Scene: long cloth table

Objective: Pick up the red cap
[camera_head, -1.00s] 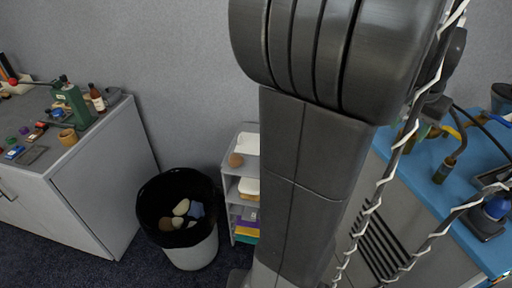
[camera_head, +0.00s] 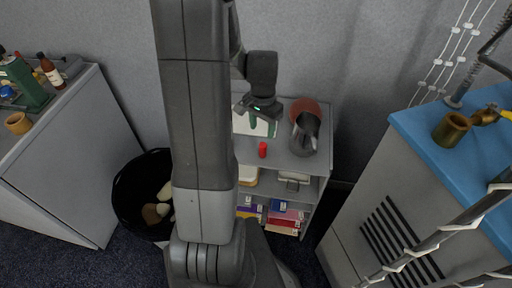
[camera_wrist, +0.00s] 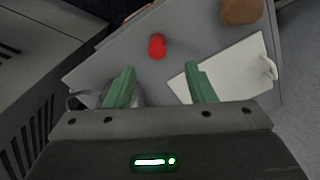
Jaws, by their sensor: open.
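The red cap (camera_head: 263,149) is a small red cylinder on the grey top of a shelf unit (camera_head: 282,158), near its front edge. In the wrist view the cap (camera_wrist: 157,46) lies ahead of my fingertips, roughly centred between them and apart from both. My gripper (camera_head: 257,117) is above the shelf top, behind the cap in the head view. Its green fingers (camera_wrist: 158,70) are spread with nothing between them.
A dark grey jug (camera_head: 305,134) stands right of the cap, with a reddish-brown round thing (camera_head: 307,108) behind it. A white flat board (camera_wrist: 226,69) lies by the right finger. A brown object (camera_wrist: 240,11) sits beyond it. A black bin (camera_head: 143,181) stands left.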

